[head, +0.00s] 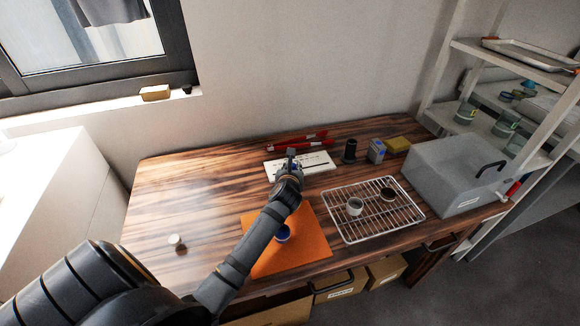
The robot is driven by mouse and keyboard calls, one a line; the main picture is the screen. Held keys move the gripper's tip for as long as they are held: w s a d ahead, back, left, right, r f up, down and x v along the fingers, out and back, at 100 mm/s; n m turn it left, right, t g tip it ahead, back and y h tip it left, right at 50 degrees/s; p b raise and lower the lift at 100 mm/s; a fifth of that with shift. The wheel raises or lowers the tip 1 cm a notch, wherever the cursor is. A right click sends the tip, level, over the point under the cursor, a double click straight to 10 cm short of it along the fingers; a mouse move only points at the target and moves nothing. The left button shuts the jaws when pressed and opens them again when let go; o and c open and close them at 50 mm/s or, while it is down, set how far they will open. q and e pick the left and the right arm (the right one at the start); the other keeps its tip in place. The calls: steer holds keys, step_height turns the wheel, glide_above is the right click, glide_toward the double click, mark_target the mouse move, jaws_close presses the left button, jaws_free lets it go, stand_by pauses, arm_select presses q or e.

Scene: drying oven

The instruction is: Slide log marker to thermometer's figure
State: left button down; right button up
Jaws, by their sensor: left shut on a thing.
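The white log board (318,161) lies flat near the back of the wooden table, with a dark line along it. My left gripper (291,157) is over the middle-left of the board and shut on the log marker. The fingers hide most of the marker, so its exact place along the line is hard to tell. No thermometer or figure can be made out at this size. My right gripper is not in view.
Red-handled tongs (314,137) lie behind the board. A wire rack (345,231) with two cups, the grey oven (440,180) and an orange mat (310,245) are nearer. The table's left side is mostly clear.

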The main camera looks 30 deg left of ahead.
arm_select(q)
steer(key=shift+s+a, duration=0.1)
steer(key=shift+s, duration=0.05)
steer(key=c, duration=1.5)
jaws_free()
steer(key=shift+c, duration=0.2)
steer(key=o, duration=0.3)
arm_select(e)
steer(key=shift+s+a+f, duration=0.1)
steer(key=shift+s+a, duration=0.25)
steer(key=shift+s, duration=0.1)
arm_select(q)
steer(key=shift+s+d+r, duration=0.15)
steer(key=shift+s+d, duration=0.1)
steer(key=shift+s, duration=0.05)
steer(key=v, duration=1)
steer(key=shift+s+d+r, duration=0.25)
steer(key=shift+s+r, duration=0.05)
steer(key=shift+s, duration=0.15)
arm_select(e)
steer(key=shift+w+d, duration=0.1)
